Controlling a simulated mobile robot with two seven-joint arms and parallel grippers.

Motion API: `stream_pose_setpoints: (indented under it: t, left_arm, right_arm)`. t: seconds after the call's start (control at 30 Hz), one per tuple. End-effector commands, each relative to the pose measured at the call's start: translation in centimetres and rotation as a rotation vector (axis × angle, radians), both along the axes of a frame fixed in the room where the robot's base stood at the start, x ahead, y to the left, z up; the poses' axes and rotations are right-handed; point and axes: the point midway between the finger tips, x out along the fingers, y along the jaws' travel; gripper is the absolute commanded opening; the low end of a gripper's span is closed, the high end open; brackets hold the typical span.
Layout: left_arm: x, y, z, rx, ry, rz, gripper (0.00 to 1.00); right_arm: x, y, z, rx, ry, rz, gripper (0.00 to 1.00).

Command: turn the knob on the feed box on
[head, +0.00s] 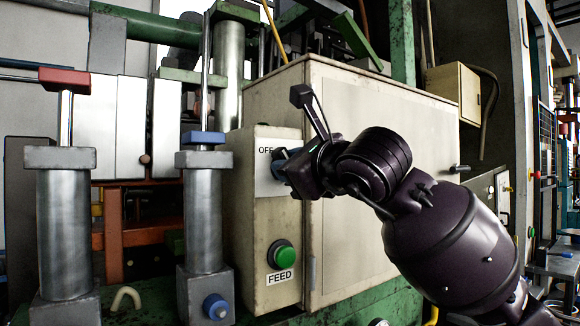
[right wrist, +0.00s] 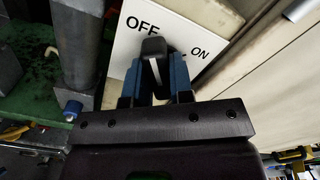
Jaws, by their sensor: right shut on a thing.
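The feed box (head: 240,215) is a cream box with a green button (head: 281,254) above a FEED label. Its upper plate (head: 268,180) carries an OFF label; in the right wrist view the plate (right wrist: 122,55) shows OFF and ON. The knob (right wrist: 154,62) is dark with a pale line along it and stands between the two labels. My right gripper (head: 281,166) is at the plate, its blue fingers shut on the knob, as the right wrist view (right wrist: 154,85) also shows. In the head view the gripper mostly hides the knob. My left gripper is not in view.
A large cream cabinet (head: 350,100) stands directly behind and right of the feed box. Grey metal cylinders (head: 204,220) stand close on its left. A green machine base (head: 345,305) runs below.

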Motion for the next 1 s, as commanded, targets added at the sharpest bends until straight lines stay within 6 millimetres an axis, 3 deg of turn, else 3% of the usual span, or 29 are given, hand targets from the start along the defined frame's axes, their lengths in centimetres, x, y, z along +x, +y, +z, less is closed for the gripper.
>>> stream_pose_setpoints:
  t: [0.63, 1.0]
  left_arm:
    - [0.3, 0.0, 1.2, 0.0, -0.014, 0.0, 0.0]
    - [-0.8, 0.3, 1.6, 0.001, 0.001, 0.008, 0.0]
  right_arm:
    - [0.1, -0.1, 0.2, 0.488, 0.354, 0.001, 0.0]
    - [0.1, -0.2, 0.3, 0.772, 0.562, 0.001, 0.0]
